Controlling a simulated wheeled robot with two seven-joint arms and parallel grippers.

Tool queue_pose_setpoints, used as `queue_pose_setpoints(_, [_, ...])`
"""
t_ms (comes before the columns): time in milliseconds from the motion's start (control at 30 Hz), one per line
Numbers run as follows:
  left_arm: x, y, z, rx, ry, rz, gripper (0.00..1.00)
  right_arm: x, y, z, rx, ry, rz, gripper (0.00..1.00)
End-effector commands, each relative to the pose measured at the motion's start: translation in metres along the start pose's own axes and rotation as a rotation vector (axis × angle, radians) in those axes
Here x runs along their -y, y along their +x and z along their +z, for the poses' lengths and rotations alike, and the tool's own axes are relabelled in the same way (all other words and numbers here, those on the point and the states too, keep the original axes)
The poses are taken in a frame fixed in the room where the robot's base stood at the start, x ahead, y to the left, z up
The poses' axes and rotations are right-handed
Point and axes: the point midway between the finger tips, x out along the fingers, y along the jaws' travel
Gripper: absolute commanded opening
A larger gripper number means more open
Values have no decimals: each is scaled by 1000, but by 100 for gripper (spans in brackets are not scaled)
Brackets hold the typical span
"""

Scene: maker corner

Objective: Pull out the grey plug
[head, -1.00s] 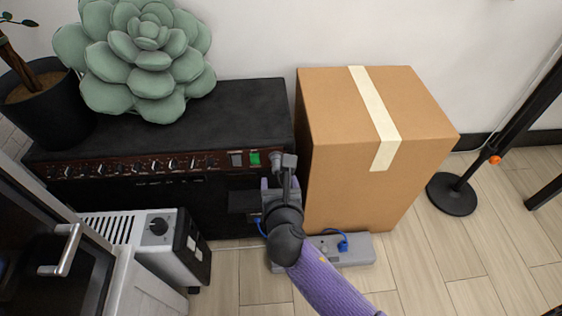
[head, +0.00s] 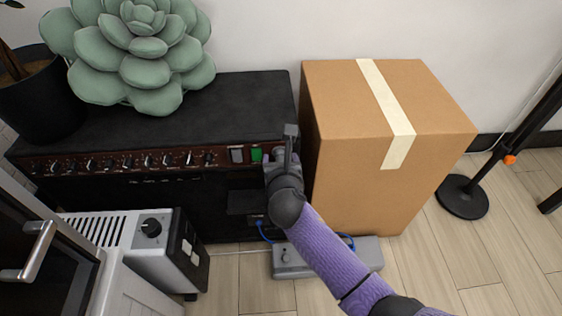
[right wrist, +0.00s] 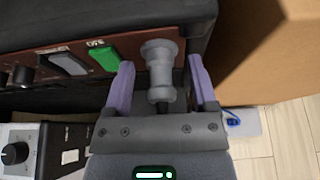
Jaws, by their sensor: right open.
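The grey plug (right wrist: 160,62) sits at the right end of the black amplifier's brown control panel (right wrist: 135,42), beside a green switch (right wrist: 104,57). It is a thick, flanged, stubby shape in the right wrist view. My right gripper (right wrist: 161,84) is open, with one purple finger on each side of the plug and a visible gap on both sides. In the head view my right gripper (head: 278,158) is at the panel's right end and largely hides the plug. My left gripper is not in view.
A cardboard box (head: 350,160) stands close to the right of the amplifier. A grey power strip (head: 290,266) with blue cables lies on the floor below. A white-grey appliance (head: 170,240) stands at front left. A succulent cushion (head: 140,60) rests on the amplifier.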

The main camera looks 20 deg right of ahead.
Motion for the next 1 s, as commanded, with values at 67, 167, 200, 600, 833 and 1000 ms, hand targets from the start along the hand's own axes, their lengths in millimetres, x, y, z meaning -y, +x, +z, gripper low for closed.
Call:
queue_pose_setpoints(67, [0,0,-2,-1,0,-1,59,0,2,0,0,0,0,74])
queue_pose_setpoints(167, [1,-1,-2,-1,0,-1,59,0,2,0,0,0,0,74])
queue_pose_setpoints(200, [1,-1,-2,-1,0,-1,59,0,2,0,0,0,0,74])
queue_pose_setpoints(600, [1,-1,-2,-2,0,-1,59,0,2,0,0,0,0,74])
queue_pose_setpoints(833, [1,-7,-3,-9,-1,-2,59,0,1,2,1,0,-1,74])
queue_pose_setpoints(1000, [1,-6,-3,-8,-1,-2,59,0,2,0,0,0,0,74])
